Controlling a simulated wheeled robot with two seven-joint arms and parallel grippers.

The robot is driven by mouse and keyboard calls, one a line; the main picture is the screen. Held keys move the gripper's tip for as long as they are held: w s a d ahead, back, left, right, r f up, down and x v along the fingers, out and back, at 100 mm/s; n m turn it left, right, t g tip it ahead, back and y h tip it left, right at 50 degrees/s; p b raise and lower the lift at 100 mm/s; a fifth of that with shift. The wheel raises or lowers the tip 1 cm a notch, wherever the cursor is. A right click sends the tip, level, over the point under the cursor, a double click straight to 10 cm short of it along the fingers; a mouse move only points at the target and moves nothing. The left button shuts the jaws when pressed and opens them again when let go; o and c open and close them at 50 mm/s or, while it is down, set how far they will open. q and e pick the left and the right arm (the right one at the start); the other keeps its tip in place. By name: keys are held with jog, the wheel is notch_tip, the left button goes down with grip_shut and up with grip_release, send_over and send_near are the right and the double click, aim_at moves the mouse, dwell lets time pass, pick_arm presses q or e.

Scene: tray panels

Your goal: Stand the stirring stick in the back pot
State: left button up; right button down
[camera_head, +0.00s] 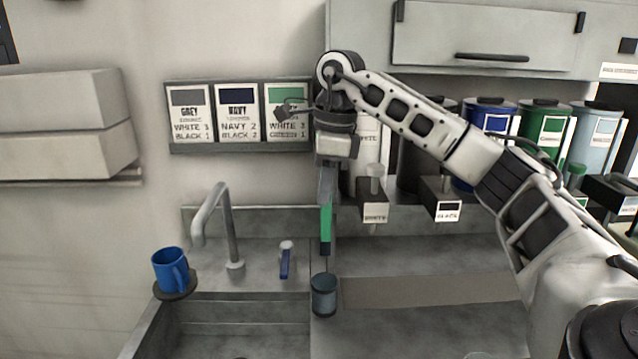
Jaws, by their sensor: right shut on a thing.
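My right gripper (327,196) points straight down near the middle of the view and is shut on the stirring stick (326,222). The stick looks green with a dark lower end and hangs upright. A small blue-grey pot (324,296) stands on the counter just below it in the picture. The stick's lower end appears above the pot's rim and apart from it; the exact depth between them is hard to tell. Whether this is the back pot I cannot tell for certain. My left gripper is out of view.
A blue mug (168,272) and a tap (230,225) are at the left by the sink. A small blue-handled item (286,262) stands left of the pot. Recipe cards (237,112) hang behind. Coloured canisters (543,130) line the back right. A bare counter strip (430,290) lies right.

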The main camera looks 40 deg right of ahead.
jog(key=f, duration=0.1)
jog(key=b, duration=0.5)
send_over(322, 254)
jog(key=f, duration=0.4)
jog(key=shift+w+d+f, duration=0.2)
jog(key=shift+d, duration=0.2)
jog(key=shift+f, duration=0.9)
notch_tip(322, 254, down, 2)
jog(key=shift+b, duration=0.7)
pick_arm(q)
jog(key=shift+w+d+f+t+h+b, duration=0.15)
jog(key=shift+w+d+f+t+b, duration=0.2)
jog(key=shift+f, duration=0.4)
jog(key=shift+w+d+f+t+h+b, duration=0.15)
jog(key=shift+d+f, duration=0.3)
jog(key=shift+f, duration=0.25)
pick_arm(e)
jog(key=shift+f, duration=0.95)
jog(key=c, duration=1.3)
grip_release()
